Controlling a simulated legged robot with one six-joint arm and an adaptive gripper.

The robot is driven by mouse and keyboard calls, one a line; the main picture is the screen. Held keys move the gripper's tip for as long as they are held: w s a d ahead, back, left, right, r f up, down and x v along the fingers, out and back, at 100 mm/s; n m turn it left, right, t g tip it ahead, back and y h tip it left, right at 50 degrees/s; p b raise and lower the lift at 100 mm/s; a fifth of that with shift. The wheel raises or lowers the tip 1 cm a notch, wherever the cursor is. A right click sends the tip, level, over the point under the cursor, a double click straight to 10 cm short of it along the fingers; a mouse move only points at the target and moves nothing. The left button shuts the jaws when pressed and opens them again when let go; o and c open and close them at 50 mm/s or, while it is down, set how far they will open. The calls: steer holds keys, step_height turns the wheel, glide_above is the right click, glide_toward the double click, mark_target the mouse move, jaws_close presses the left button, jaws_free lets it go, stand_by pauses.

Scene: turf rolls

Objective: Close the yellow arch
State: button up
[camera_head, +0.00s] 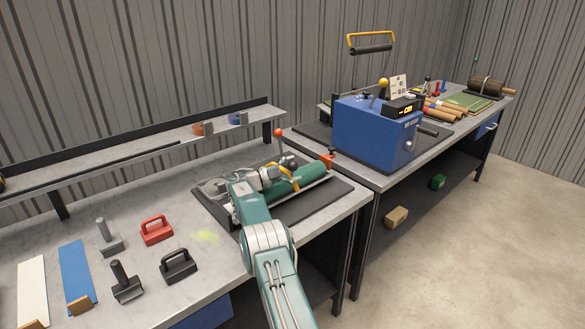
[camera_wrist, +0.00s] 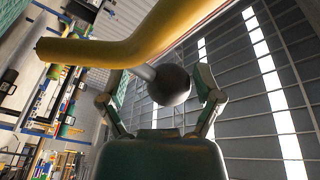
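The yellow arch (camera_head: 288,175) shows in the head view as a short yellow piece beside the green cylinder (camera_head: 308,177) on the near bench, partly hidden by my gripper (camera_head: 275,178). In the wrist view the yellow arch (camera_wrist: 130,45) is a thick bent bar crossing the upper left, very close to the camera. A dark round knob (camera_wrist: 168,85) on a metal rod joins it. My gripper (camera_wrist: 162,98) is open, with its fingers on either side of the knob and visible gaps. I cannot tell whether anything touches.
A red-ball lever (camera_head: 278,133) stands just behind my gripper. A blue machine (camera_head: 372,133) stands on the far bench, with a yellow-framed roller (camera_head: 370,43) above it. Red (camera_head: 156,230) and black (camera_head: 178,265) handled blocks lie at the left.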

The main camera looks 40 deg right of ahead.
steer(key=shift+r, duration=0.15)
steer(key=shift+w+a, duration=0.1)
steer(key=shift+w+a, duration=0.1)
steer(key=shift+a, duration=0.25)
steer(key=v, duration=1.1)
